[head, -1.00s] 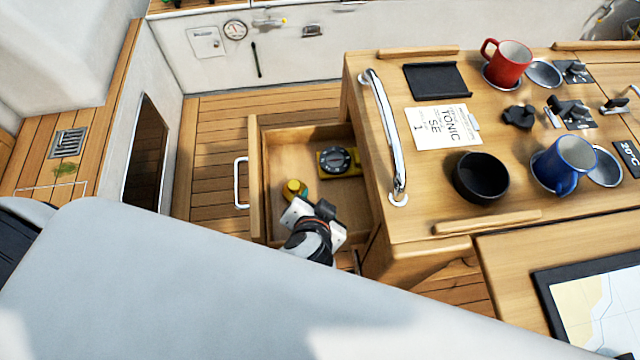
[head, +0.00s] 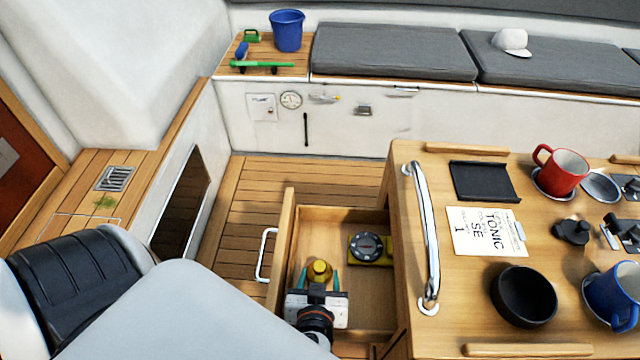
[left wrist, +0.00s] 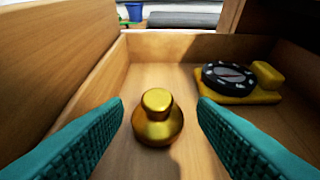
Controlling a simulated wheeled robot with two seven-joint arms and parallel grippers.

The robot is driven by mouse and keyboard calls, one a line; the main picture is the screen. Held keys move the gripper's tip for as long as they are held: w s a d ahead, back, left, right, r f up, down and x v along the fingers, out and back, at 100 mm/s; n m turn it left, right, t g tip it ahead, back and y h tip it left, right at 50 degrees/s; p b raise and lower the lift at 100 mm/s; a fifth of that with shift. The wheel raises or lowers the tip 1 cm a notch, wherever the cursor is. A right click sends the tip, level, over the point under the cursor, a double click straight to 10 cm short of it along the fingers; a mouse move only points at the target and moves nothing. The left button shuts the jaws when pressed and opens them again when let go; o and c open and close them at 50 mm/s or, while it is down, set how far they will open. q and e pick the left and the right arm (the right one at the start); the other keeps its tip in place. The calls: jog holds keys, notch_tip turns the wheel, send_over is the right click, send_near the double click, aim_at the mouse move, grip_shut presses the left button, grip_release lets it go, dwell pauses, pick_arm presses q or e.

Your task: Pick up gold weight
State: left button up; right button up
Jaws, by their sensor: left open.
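The gold weight (left wrist: 157,122) stands upright on the floor of the open drawer (head: 287,232), a round base with a knob on top. It also shows in the head view (head: 319,271). My left gripper (head: 320,276) is inside the drawer, open, with one teal finger on each side of the weight. In the left wrist view the fingers (left wrist: 160,118) are spread, with gaps between them and the weight. My right gripper is in neither current view.
A yellow device with a black dial (head: 367,248) lies deeper in the drawer, to the right of the weight. Wooden drawer walls stand close around my gripper. The table (head: 465,310) beside it holds a red mug (head: 562,171), a black bowl (head: 524,296) and a steel rail (head: 424,235).

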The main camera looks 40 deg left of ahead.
aim_at(319, 269)
pick_arm(q)
jog(key=p+x, duration=0.1)
jog(key=x, duration=0.4)
jog(key=shift+a+f, duration=0.1)
jog(key=shift+a, duration=0.1)
grip_shut()
